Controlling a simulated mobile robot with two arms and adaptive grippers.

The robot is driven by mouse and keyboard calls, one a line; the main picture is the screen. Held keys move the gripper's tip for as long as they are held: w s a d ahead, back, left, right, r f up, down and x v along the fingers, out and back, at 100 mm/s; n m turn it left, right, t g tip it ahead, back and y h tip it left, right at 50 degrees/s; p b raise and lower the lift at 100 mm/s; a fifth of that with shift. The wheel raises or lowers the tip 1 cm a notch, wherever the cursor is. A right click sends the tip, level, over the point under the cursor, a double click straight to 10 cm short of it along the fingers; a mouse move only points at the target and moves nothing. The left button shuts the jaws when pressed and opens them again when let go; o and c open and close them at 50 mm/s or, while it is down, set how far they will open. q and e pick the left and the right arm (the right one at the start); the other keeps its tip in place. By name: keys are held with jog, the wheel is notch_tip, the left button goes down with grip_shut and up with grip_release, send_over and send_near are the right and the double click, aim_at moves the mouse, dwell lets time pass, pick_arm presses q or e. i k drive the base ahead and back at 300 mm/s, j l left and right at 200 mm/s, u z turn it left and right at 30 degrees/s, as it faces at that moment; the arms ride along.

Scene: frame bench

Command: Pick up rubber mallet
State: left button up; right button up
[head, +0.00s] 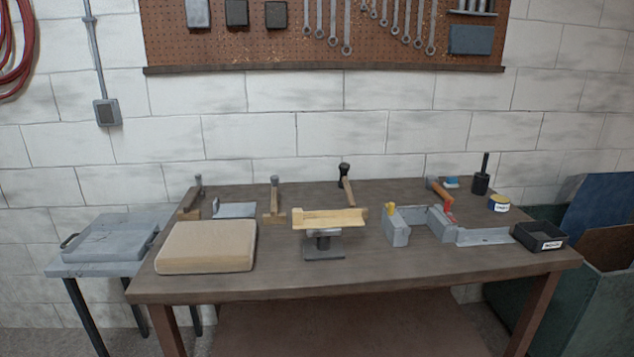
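I cannot tell for certain which item is the rubber mallet. A tool with a black head and a pale wooden shaft (346,184) is at the back middle of the bench (340,282), slightly tilted, with its head up. A black cylinder with a thin dark upright stem (481,180) stands at the back right. An orange-brown handle-like piece (439,191) lies near a small blue item (452,182), partly hidden behind grey metal parts. Neither of my grippers is in view.
A beige pad (207,247) lies front left. A wooden trough on a dark stand (330,219) is in the middle, with grey blocks (396,231) to its right. A black labelled tray (540,235) sits at the right edge. The front strip of the bench is clear.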

aim_at(343, 168)
jog(key=i+l+u, duration=0.15)
jog(key=l+u, duration=0.25)
jog(key=i+l+u, duration=0.1)
jog(key=u, duration=0.25)
jog(key=l+u, duration=0.8)
jog(key=i+l, duration=0.05)
